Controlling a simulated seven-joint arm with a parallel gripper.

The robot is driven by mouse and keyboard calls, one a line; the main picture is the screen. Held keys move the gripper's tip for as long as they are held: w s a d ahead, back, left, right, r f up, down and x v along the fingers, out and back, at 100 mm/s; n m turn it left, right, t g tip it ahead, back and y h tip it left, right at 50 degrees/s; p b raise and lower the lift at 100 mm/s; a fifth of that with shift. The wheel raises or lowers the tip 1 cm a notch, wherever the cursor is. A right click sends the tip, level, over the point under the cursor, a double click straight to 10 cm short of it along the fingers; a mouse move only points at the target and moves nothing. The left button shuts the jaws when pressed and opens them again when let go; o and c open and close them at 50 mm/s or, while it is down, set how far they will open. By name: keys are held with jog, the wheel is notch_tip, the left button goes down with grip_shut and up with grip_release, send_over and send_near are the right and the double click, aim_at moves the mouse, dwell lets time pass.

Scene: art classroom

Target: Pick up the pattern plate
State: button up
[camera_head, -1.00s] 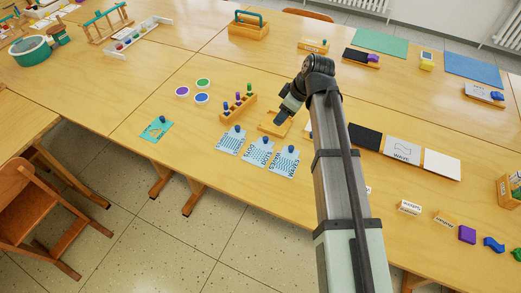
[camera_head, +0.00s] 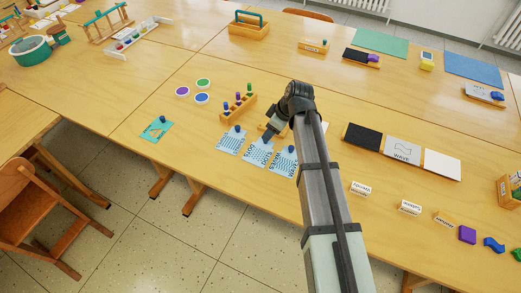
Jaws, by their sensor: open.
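Three light-blue pattern plates lie in a row near the table's front edge: a left plate (camera_head: 231,142), a middle plate (camera_head: 256,153) and a right plate (camera_head: 284,163). They carry printed patterns and words; the right one appears to read WAVES. Blue knobs show on the left and right plates. The middle plate's knob is hidden by my gripper. My gripper (camera_head: 267,136) is open, pointing down at the back edge of the middle plate. I cannot tell whether it touches the knob or surrounds it.
A wooden peg rack (camera_head: 238,107) stands behind the plates, with coloured discs (camera_head: 202,98) to its left. A teal plate (camera_head: 156,131) lies further left. A black, grey and white panel tray (camera_head: 404,150) and small word blocks (camera_head: 409,207) lie right of my arm.

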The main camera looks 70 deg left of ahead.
aim_at(260, 149)
jog(key=x, duration=0.4)
jog(key=shift+s+d+f, duration=0.1)
jog(key=shift+d, duration=0.15)
jog(key=shift+c, duration=0.3)
grip_shut()
